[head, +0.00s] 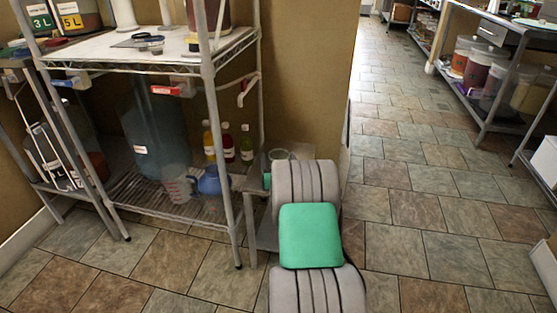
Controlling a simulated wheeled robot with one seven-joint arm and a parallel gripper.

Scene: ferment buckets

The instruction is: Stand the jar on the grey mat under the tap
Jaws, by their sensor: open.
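My arm, with grey ribbed links and a green pad, rises from the bottom centre of the head view. Its end is turned away or hidden behind its own links, and I see no gripper fingers. I make out no grey mat and no tap.
A wire shelf rack (170,62) stands at the left, holding a large blue-tinted container (155,135), several bottles, a measuring jug (178,188) and a blue round vessel (214,181). A metal table (500,75) with buckets under it stands at the right. The tiled floor between is clear.

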